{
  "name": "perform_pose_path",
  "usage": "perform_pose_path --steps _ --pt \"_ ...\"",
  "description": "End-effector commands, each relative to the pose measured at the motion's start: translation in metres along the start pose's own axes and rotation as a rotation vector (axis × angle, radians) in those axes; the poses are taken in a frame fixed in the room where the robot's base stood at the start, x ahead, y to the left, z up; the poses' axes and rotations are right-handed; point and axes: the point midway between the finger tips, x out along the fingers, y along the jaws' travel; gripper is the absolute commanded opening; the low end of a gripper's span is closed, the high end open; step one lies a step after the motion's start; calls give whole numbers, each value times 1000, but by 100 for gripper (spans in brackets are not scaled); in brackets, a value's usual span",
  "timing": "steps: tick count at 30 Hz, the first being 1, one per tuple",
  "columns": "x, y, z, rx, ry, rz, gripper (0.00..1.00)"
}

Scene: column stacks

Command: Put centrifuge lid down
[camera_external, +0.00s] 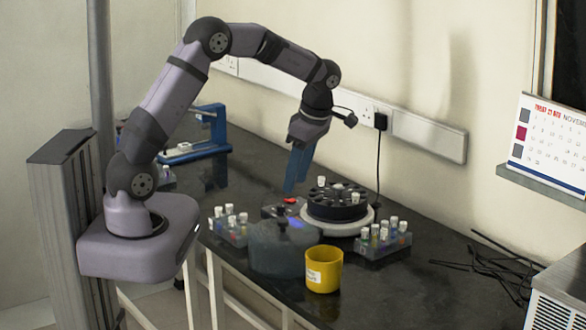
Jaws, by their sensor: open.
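The centrifuge lid (280,250) is a dark, see-through round cover with a knob on top. It appears to rest on the bench at the front, left of a yellow cup. The centrifuge (345,225) stands behind it and to the right, with its dark rotor uncovered and several white-capped tubes in it. My gripper (291,188) has blue fingers that point down. It is open and appears empty, above the lid knob and left of the rotor, apart from both. The fingers overlap in this view, so the gap between them is hidden.
The yellow cup (323,272) is close to the lid's right side. Tube racks stand at left (228,232) and right (382,243). A blue device (205,140) is at the back left. Loose black cables (490,265) lie at right. Bare bench lies right of the cup.

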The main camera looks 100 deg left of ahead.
Motion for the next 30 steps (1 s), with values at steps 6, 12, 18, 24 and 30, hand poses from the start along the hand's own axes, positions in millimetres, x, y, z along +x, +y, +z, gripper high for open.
perform_pose_path --steps 6,12,18,24,30 --pt "-10 0 0 1 0 0 41" --pt "-10 -1 1 11 -1 0 41" --pt "-14 -23 19 204 -20 14 41" --pt "-20 -85 58 719 -64 59 41" --pt "-18 -171 86 1393 -99 138 41"
